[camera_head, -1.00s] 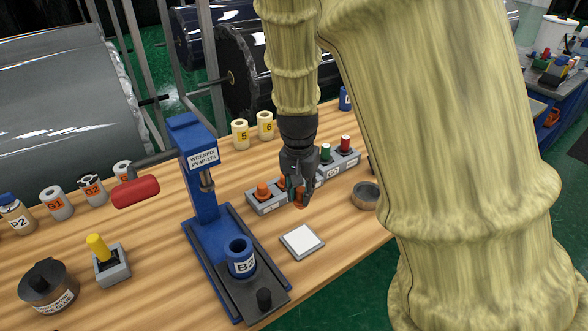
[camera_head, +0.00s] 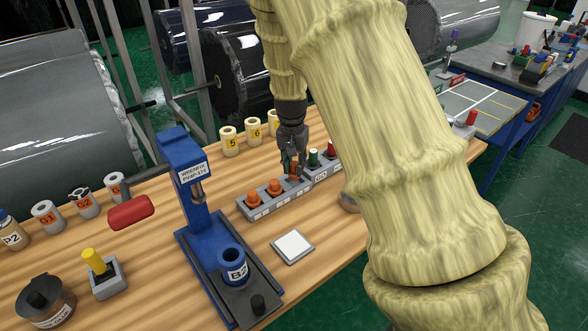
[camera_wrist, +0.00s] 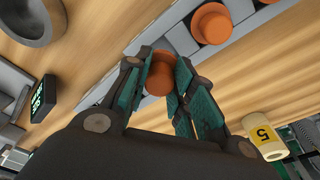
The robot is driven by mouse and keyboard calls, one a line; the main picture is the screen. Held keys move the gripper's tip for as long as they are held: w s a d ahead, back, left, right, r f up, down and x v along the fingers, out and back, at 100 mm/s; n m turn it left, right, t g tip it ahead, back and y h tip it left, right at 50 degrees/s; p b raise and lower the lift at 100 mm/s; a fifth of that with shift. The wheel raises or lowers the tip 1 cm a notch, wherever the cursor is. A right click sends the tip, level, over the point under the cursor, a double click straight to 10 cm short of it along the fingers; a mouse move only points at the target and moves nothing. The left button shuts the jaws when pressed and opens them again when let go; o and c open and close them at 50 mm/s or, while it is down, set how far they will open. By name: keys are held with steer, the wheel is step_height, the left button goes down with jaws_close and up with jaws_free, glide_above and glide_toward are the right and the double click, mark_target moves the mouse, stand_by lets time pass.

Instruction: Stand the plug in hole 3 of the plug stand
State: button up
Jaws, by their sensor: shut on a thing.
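The grey plug stand (camera_head: 262,211) lies on the wooden bench, with two orange plugs, one at its left end (camera_head: 253,200) and one beside it (camera_head: 274,187). My gripper (camera_head: 293,170) points down over the stand's right part and is shut on another orange plug (camera_head: 295,178). In the wrist view this held plug (camera_wrist: 160,78) sits between the teal finger pads, close to the stand. A standing plug (camera_wrist: 212,23) shows above it there. The gripper hides the hole below, so I cannot tell whether the held plug is seated. The hole labels are too small to read.
A grey block with a green button (camera_head: 314,157) and a red button adjoins the stand's right end. A blue press (camera_head: 190,200) stands to the left and a white square pad (camera_head: 293,247) lies in front. Numbered rolls (camera_head: 230,142) stand behind.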

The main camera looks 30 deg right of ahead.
mark_target(295, 171)
steer(key=shift+w+d+r, duration=0.1)
steer(key=shift+w+d, duration=0.15)
steer(key=shift+d, duration=0.05)
steer(key=shift+f+p, duration=0.75)
steer(key=shift+f, duration=1.1)
steer(key=o, duration=1)
steer(key=shift+f, duration=0.15)
steer(key=r, duration=0.4)
steer(key=r+b, duration=0.1)
steer(key=r, duration=0.3)
steer(key=a+r+b, duration=0.1)
steer(key=r, duration=0.3)
steer(key=shift+s+r, duration=0.15)
steer(key=shift+s, duration=0.25)
